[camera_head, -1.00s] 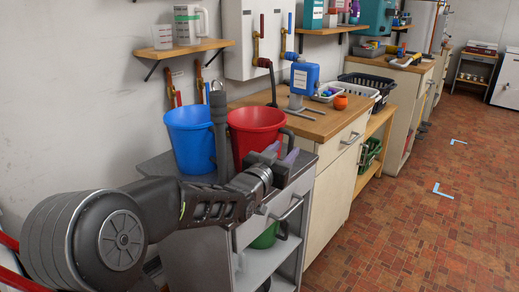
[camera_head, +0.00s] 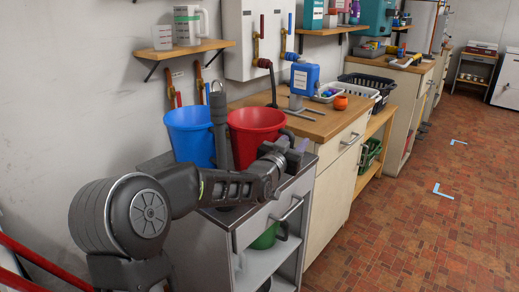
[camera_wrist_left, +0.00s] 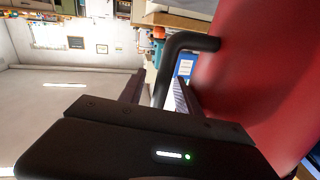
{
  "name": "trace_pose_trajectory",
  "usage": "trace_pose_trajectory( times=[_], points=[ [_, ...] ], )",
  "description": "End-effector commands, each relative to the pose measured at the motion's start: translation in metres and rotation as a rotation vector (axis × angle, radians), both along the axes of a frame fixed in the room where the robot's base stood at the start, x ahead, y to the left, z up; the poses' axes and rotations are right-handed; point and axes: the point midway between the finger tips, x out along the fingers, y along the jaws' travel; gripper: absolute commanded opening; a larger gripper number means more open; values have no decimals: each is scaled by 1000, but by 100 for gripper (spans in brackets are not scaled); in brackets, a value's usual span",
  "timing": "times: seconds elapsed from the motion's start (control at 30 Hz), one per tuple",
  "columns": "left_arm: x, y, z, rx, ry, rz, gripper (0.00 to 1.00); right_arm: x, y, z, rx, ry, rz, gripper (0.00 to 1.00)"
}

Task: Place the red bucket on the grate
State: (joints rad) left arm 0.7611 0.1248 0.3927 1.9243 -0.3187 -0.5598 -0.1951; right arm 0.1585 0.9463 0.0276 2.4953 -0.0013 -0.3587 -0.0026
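The red bucket (camera_head: 256,132) stands upright on the grey metal unit, right of a blue bucket. My left gripper (camera_head: 296,150) is at its right front side, partly covering its lower part. In the left wrist view the red bucket (camera_wrist_left: 265,80) fills the right side, and its black bent handle (camera_wrist_left: 185,43) runs down between the fingers of my left gripper (camera_wrist_left: 157,95). The fingers are apart, with gaps visible beside the handle. The head view hides the grip itself. I cannot make out a grate. My right gripper is not in view.
The blue bucket (camera_head: 190,135) and a dark upright post (camera_head: 219,128) are close to the red bucket's left. A green bucket (camera_head: 264,238) sits on the lower shelf.

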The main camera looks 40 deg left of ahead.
Motion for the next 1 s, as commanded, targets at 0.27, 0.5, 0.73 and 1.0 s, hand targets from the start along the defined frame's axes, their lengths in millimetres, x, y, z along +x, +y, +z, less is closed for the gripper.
trace_pose_trajectory(
  times=[0.27,0.5,0.73,1.0],
  points=[
    [0,0,0,0,0,-1,40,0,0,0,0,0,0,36],
    [0,-1,0,0,0,-1,40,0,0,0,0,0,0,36],
    [0,-1,0,0,0,-1,22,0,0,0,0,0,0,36],
    [0,-1,0,0,0,-1,0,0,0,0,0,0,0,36]
  ],
)
